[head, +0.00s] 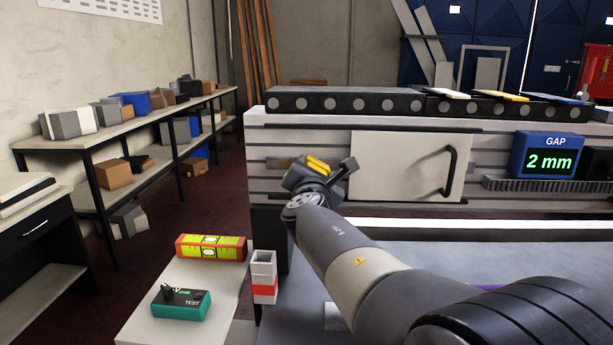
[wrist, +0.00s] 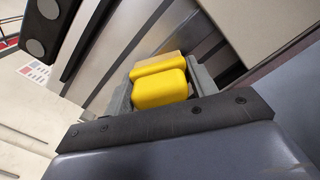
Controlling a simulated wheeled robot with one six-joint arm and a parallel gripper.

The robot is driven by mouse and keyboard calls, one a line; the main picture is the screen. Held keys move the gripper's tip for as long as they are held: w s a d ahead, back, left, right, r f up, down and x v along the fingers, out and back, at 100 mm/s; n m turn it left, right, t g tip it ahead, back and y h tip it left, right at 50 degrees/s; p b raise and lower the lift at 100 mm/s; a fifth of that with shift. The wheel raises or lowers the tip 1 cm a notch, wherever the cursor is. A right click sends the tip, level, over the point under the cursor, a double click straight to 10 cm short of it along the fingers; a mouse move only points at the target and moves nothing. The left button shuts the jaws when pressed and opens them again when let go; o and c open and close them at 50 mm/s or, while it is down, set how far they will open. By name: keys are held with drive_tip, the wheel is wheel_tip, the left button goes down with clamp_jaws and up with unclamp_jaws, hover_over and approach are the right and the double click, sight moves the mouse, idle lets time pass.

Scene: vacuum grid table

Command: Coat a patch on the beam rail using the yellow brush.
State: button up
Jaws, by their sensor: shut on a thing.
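My gripper (head: 320,172) is shut on the yellow brush (head: 317,163), in front of the grey slotted face of the beam rail (head: 300,138). In the wrist view the brush's yellow body (wrist: 160,88) sits between the two grey fingers, with a tan strip (wrist: 156,60) along its far edge. A small brownish area (head: 280,162) shows on or before the slotted face, just left of the brush; I cannot tell whether it is bristle or a mark. Whether the brush touches the face is also unclear.
A pale panel with a black handle (head: 408,165) is right of my gripper. A black roller rail (head: 345,102) runs along the top. A blue gap display (head: 547,155) reads 2 mm. A yellow-red level (head: 211,247) and green tester (head: 181,303) lie on the left side table.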

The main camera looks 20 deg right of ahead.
sight(277, 164)
drive_tip(key=shift+s+d+b, duration=0.25)
drive_tip(key=shift+d+b, duration=0.05)
drive_tip(key=shift+d, duration=0.2)
drive_tip(key=shift+s+d+b, duration=0.2)
drive_tip(key=shift+d+b, duration=0.05)
drive_tip(key=shift+d, duration=0.2)
drive_tip(key=shift+w+a+p, duration=0.25)
drive_tip(key=shift+w+a, duration=0.45)
drive_tip(key=shift+a, duration=0.95)
drive_tip(key=shift+w+a+p, duration=0.3)
drive_tip(key=shift+w+a, duration=0.4)
drive_tip(key=shift+a, duration=0.95)
drive_tip(key=shift+w+a+p, duration=0.25)
drive_tip(key=shift+w+a, duration=0.45)
drive_tip(key=shift+a, duration=0.95)
drive_tip(key=shift+b+v, duration=0.45)
drive_tip(key=shift+v, duration=2.5)
